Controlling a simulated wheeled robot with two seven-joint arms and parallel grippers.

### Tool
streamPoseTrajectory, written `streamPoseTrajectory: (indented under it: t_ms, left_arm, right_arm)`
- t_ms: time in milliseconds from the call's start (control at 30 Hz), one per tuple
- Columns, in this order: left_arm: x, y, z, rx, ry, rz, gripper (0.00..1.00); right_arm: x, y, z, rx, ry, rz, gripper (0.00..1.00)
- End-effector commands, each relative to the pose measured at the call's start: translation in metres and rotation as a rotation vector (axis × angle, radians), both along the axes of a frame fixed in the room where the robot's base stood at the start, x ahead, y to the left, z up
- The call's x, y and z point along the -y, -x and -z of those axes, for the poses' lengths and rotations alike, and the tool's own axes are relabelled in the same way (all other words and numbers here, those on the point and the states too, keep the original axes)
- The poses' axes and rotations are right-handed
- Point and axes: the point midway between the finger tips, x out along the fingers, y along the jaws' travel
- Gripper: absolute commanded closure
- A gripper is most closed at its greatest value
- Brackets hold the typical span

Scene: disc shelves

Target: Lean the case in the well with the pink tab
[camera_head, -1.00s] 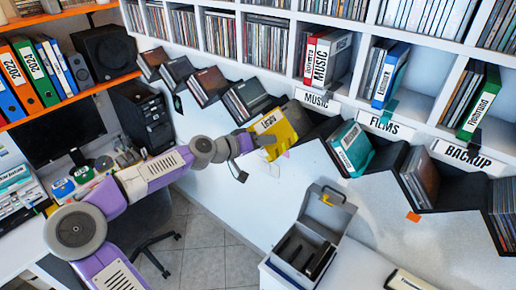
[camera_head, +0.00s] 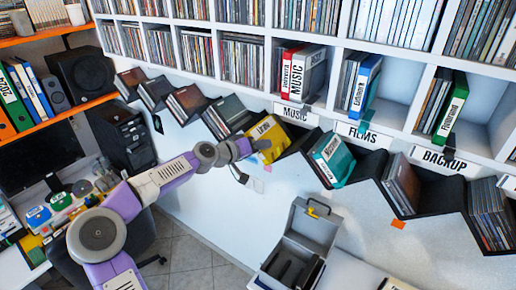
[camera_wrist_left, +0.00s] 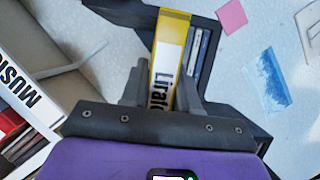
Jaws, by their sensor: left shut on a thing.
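My left gripper (camera_head: 251,149) is shut on a yellow case (camera_head: 267,136) at the zigzag black shelf (camera_head: 300,143). In the left wrist view the yellow case (camera_wrist_left: 172,45) stands between the fingers of my gripper (camera_wrist_left: 160,88), with its label partly hidden. Its far end is between the black walls of a well (camera_wrist_left: 205,28), beside several thin cases (camera_wrist_left: 201,55). I cannot tell whether it touches the well's floor. A pink tab (camera_wrist_left: 232,16) is on the wall beside this well. My right gripper is not in view.
A teal case (camera_head: 334,160) stands in the well to the right. An orange tab (camera_head: 398,224) marks the wall farther right. White cubbies with signs such as MUSIC (camera_head: 296,115) are above. An open grey box (camera_head: 301,241) stands below.

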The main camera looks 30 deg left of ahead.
Motion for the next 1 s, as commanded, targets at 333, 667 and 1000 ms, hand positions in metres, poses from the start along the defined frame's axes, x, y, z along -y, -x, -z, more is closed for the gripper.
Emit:
streamPoseTrajectory:
  t_ms: [333, 667, 1000]
  left_arm:
    - [0.000, 0.000, -0.001, 0.001, 0.000, -0.001, 0.53]
    - [0.000, 0.000, 0.000, 0.000, 0.000, 0.000, 0.41]
    - [-0.010, 0.021, -0.004, -0.001, -0.001, -0.005, 0.41]
  right_arm:
    - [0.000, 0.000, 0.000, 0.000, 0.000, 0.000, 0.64]
    - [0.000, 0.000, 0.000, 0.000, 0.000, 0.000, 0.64]
    - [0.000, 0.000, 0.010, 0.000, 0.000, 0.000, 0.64]
